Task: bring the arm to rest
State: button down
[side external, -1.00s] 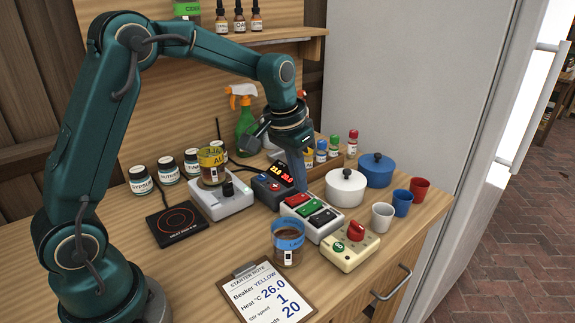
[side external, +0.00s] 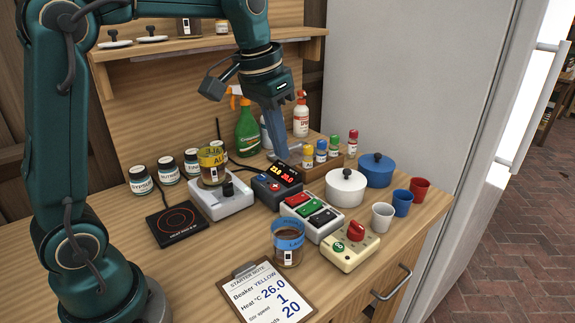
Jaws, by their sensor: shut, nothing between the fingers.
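My gripper (side external: 282,154) is shut and empty. It points down in the air, its tip showing just above and behind the dark controller box (side external: 264,192) with the lit display. The button box (side external: 300,200) with red, green and black keys stands in front of that, clear of the gripper. A beaker with a yellow band (side external: 211,155) and brown contents sits on the white stirrer (side external: 219,206). A beaker with a blue band (side external: 288,235) stands on the counter in front of the button box.
A crate of small capped bottles (side external: 336,161), a white pot (side external: 346,181) and a blue pot (side external: 377,178) stand to the right. A green spray bottle (side external: 247,135) stands behind. A shelf (side external: 200,44) is on the back wall. A clipboard note (side external: 264,290) lies at the front.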

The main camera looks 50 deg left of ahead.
jog(key=s+d+r+t, duration=0.2)
jog(key=s+d+t, duration=0.15)
jog(key=s, duration=0.75)
jog(key=s+f, duration=0.4)
jog(key=f, duration=0.1)
jog(key=shift+s+d+f+g, duration=0.15)
jog(key=shift+d+f+g, duration=0.2)
jog(key=shift+f, duration=0.05)
